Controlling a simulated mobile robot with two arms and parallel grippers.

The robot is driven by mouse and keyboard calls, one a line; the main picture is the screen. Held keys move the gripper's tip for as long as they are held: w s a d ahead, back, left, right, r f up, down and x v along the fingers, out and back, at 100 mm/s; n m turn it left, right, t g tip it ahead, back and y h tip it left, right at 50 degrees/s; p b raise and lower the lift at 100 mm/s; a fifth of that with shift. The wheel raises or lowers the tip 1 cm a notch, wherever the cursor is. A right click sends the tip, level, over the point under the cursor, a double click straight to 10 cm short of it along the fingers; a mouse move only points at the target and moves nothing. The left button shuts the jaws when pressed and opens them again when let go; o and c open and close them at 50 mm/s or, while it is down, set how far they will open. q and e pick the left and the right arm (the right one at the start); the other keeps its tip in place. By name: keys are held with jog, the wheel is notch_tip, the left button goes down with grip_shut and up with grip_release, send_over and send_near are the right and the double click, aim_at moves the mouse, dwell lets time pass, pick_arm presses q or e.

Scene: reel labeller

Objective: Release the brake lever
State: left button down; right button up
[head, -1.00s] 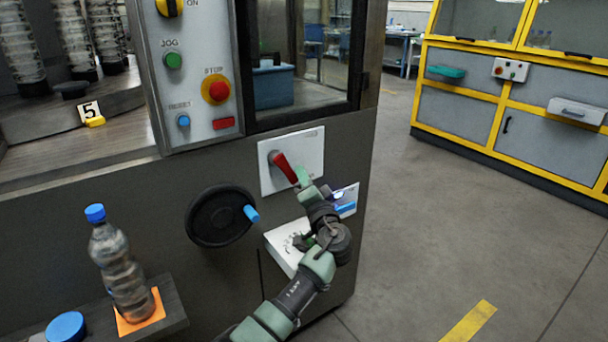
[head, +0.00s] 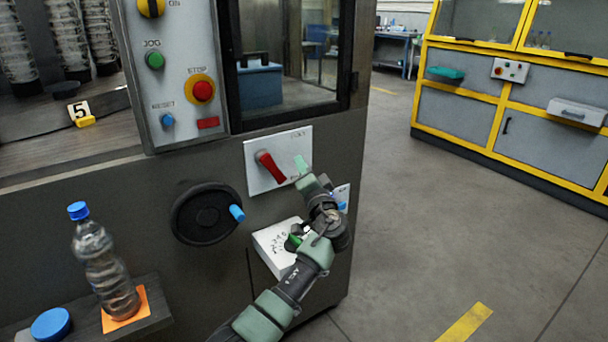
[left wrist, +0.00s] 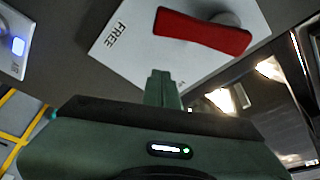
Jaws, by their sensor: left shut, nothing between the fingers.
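The red brake lever (head: 271,168) is mounted on a white plate (head: 298,142) on the machine's front. It slants down to the right from its pivot. In the left wrist view the lever (left wrist: 203,30) lies across the plate, with the word FREE printed left of it. My left gripper (head: 301,164) is shut and empty, its tips in front of the plate's right part. The tips (left wrist: 161,82) are apart from the lever in the left wrist view, just below its end. My right gripper is not in view.
A black handwheel (head: 205,214) with a blue knob sits left of the plate. A white box with a dial (head: 272,245) is below. A bottle (head: 103,265) stands on a shelf at lower left. The control panel (head: 180,75) is above. Floor at right is clear.

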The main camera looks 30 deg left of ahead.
pick_arm(q)
jog(key=v, duration=1)
jog(key=shift+s+r, duration=0.1)
